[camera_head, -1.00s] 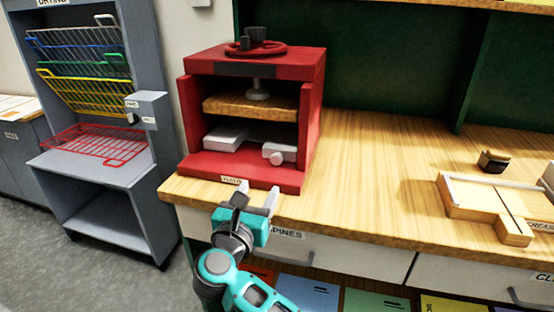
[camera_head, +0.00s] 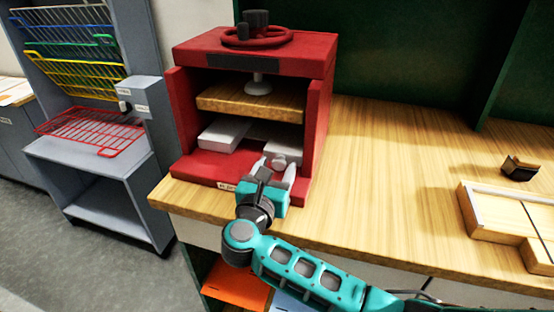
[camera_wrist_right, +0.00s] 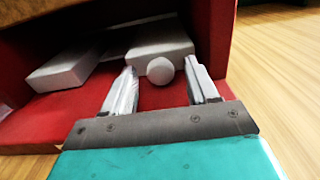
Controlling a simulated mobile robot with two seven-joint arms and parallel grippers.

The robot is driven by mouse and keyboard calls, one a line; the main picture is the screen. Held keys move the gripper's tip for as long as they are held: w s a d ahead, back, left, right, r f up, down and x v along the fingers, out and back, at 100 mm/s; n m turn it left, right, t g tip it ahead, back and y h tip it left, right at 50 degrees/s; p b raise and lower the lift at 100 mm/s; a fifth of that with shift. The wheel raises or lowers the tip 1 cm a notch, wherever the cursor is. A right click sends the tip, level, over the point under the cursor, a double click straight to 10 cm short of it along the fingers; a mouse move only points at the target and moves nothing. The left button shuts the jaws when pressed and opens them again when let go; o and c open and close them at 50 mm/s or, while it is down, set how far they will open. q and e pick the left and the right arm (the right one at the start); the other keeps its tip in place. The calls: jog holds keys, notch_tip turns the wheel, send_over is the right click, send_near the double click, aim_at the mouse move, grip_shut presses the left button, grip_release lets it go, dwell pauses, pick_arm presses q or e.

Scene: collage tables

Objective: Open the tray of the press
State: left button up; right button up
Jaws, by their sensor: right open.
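The red press (camera_head: 320,125) stands on the wooden counter, with a handwheel (camera_head: 257,37) on top and a wooden plate (camera_head: 250,100) inside. Low in its opening is a light grey tray (camera_head: 223,134) with a round knob (camera_head: 281,162); the tray's front blocks and knob (camera_wrist_right: 160,70) also show in the right wrist view. My right gripper (camera_head: 276,173) is open at the front of the press. In the wrist view its fingers (camera_wrist_right: 160,88) lie on either side of the knob, with gaps visible. My left gripper is not in view.
A wooden jig (camera_head: 480,212) and a small dark-topped block (camera_head: 520,168) lie on the counter at right. A grey rack with coloured wire baskets (camera_head: 75,75) stands at left. The counter (camera_head: 390,170) between press and jig is clear.

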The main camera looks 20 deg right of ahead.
jog(key=shift+w+d, duration=0.1)
grip_shut()
dwell(0.6)
